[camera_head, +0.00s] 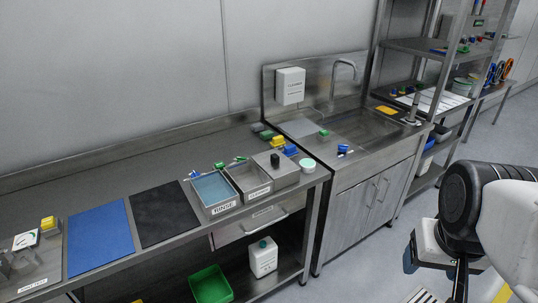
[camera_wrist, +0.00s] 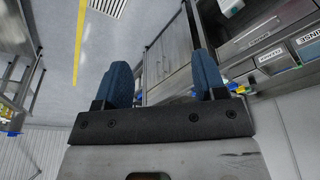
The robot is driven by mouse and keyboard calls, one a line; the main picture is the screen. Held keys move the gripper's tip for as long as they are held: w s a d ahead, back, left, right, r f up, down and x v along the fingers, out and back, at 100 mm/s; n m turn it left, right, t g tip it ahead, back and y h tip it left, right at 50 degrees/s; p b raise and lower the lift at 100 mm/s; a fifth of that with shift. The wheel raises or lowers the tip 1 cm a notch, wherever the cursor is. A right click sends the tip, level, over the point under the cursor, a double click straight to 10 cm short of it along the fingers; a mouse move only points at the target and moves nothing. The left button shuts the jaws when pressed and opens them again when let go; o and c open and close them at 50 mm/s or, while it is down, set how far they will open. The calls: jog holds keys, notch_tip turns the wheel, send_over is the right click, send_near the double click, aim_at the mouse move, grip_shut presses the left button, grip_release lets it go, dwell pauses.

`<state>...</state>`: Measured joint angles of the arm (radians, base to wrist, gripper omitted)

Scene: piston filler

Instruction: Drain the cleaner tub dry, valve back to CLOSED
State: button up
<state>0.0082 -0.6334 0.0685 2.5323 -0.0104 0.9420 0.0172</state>
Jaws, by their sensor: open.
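The cleaner tub (camera_head: 248,178) is a grey rectangular tub with a white label on its front, on the steel bench in the head view. Its liquid level is hard to tell. Small green and blue pieces (camera_head: 238,160) sit at its back edge; I cannot tell which is the valve or its setting.
The rinse tub (camera_head: 213,191) holds bluish liquid, left of the cleaner tub. A steel box with a black knob (camera_head: 275,160) stands to its right. A sink (camera_head: 350,130) and shelving (camera_head: 420,45) are further right. Blue (camera_head: 96,240) and black mats lie left. The floor around my gripper is clear.

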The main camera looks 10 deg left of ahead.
jog(key=shift+w+r, duration=0.1)
jog(key=shift+w, duration=0.05)
jog(key=w+a+r+n, duration=0.2)
jog(key=w+a+r, duration=0.1)
jog(key=w, duration=0.6)
jog(key=w+a+r+n, duration=0.2)
jog(key=w+a, duration=0.2)
jog(key=w, duration=0.6)
jog(key=w+a+f+n+g, duration=0.1)
jog(key=w+a+n, duration=0.1)
jog(key=w+a, duration=0.55)
jog(key=w+a+f+n, duration=0.15)
jog(key=w+a, duration=0.35)
jog(key=w, duration=0.5)
jog(key=w+a+f+n, duration=0.2)
jog(key=w+a+f, duration=0.4)
jog(key=a, duration=0.4)
jog(key=w+a+f+n+g, duration=0.1)
jog(key=w+a+f+n, duration=0.2)
jog(key=w+a+f, duration=0.4)
jog(key=w+a+f+n, duration=0.2)
jog(key=w+a+f, duration=0.5)
jog(key=a, duration=0.8)
jog(key=shift+w+n+g, duration=0.3)
jog(key=shift+w+n, duration=0.05)
jog(key=shift+a+f, duration=0.2)
jog(key=shift+a, duration=0.05)
